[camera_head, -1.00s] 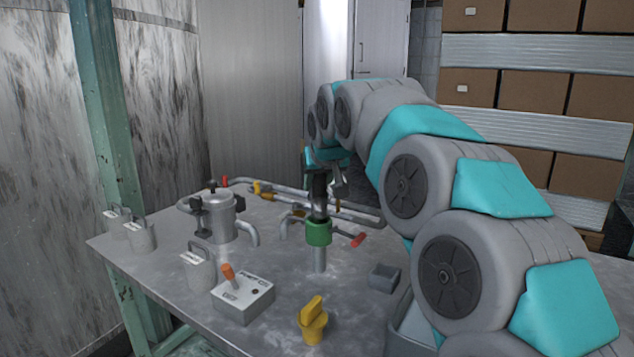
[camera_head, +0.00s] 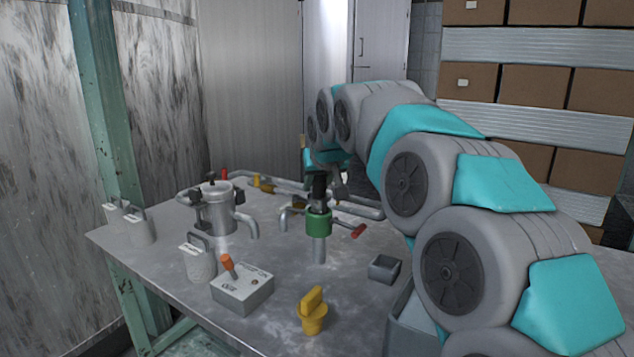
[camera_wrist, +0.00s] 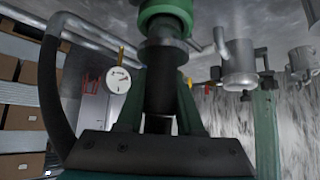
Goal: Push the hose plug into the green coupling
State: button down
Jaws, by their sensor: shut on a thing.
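The green coupling (camera_head: 319,222) stands upright on a grey pipe on the metal table, and it shows at the top of the wrist view (camera_wrist: 165,12). The black hose plug (camera_head: 320,188) is upright directly above it, in line, and its end meets the coupling's mouth. How deep it sits inside I cannot tell. In the head view my arm partly hides the gripper. A black hose (camera_wrist: 52,95) curves at the left of the wrist view.
A grey pot (camera_head: 213,212), a switch box with an orange lever (camera_head: 242,290), a yellow knob (camera_head: 313,312) and a small grey bin (camera_head: 384,268) stand around the coupling. The table between box and coupling is clear.

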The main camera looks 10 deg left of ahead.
aim_at(321, 185)
jog(key=shift+f+b, duration=0.6)
jog(key=shift+f, duration=0.7)
jog(key=shift+c, duration=2.3)
grip_release()
jog(key=v, duration=0.8)
jog(key=shift+f, duration=0.1)
